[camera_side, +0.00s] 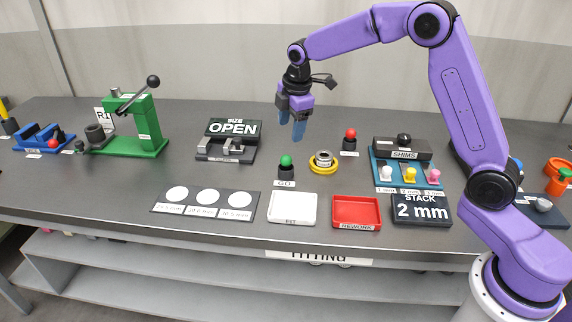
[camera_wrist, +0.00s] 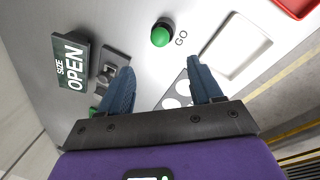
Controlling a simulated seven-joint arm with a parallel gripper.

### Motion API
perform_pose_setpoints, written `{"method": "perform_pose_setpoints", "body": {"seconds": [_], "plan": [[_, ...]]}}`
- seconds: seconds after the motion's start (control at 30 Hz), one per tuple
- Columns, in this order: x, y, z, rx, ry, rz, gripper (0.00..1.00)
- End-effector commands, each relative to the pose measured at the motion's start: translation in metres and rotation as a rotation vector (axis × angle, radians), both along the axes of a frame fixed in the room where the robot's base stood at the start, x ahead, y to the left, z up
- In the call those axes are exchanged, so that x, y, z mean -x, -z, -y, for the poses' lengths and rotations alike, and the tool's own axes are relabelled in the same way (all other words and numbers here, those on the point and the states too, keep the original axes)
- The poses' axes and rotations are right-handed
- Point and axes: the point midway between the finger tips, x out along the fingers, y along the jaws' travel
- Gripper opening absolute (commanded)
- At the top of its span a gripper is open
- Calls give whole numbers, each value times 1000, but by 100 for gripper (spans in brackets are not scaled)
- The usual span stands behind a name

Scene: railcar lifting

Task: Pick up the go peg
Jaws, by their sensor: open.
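The go peg (camera_side: 286,162) has a green ball top on a dark body and stands upright on the bench above a label reading GO. In the wrist view the green peg (camera_wrist: 161,36) shows ahead of the fingertips, near the top middle. My gripper (camera_side: 297,122) hangs above the bench, over the area behind the go peg, pointing down. Its blue fingers are apart and empty, and they also show in the wrist view (camera_wrist: 160,80). The gripper does not touch the peg.
A yellow ring part (camera_side: 323,168) sits right of the peg, with a red-topped peg (camera_side: 350,134) behind it. The OPEN size fixture (camera_side: 226,154) is to the left. A white tray (camera_side: 271,209) and a red tray (camera_side: 334,224) lie in front. The shims holder (camera_side: 378,177) is at right.

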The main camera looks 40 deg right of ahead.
Motion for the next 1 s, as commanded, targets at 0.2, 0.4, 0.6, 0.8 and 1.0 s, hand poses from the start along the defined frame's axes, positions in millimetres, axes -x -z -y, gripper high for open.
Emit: {"method": "perform_pose_setpoints", "body": {"seconds": [0.2,0.4,0.6,0.8,1.0], "plan": [[-8,42,2,1,0,-5,65],[-13,65,3,1,1,-1,65],[-16,76,4,0,1,0,65],[-20,104,9,1,1,-3,65],[-25,119,9,0,1,0,65]]}}
